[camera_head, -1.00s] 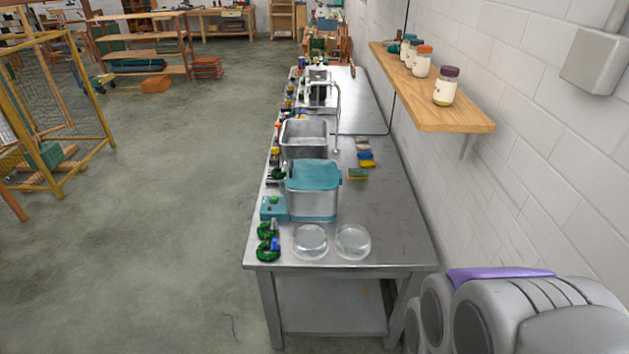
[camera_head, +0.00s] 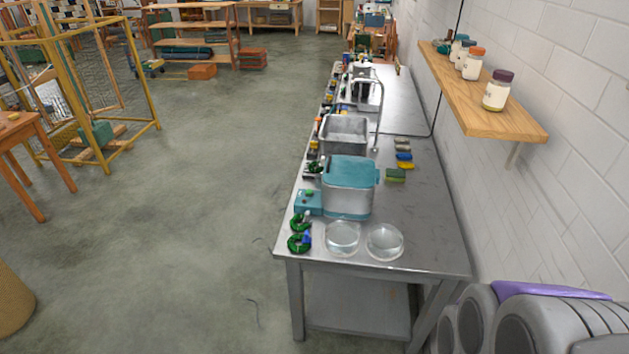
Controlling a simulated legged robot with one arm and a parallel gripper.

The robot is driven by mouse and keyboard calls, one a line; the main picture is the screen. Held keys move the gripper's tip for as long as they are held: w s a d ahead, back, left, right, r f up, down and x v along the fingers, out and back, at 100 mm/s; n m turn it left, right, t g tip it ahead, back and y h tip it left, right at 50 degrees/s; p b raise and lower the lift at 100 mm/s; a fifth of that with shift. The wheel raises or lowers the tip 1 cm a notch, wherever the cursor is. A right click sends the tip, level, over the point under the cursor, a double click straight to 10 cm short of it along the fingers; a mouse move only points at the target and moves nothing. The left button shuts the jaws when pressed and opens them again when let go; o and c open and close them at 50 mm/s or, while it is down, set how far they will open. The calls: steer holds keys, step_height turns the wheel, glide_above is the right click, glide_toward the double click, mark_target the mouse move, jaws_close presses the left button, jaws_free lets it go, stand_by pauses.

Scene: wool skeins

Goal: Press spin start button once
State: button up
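A teal box with a green button (camera_head: 309,194) on its top sits at the left edge of the metal table (camera_head: 440,235). It is beside a metal container with a teal lid (camera_head: 350,171), which looks like the spinner. I cannot read any label on the button from here. My gripper is not in view; a grey and purple part of my own body shows at the lower right.
Two clear round dishes (camera_head: 342,238) and green skeins (camera_head: 300,242) lie near the table's front edge. A metal basin (camera_head: 344,134) stands behind the lidded container. A wooden shelf with jars (camera_head: 497,90) juts from the right wall. The floor (camera_head: 190,200) left of the table is clear.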

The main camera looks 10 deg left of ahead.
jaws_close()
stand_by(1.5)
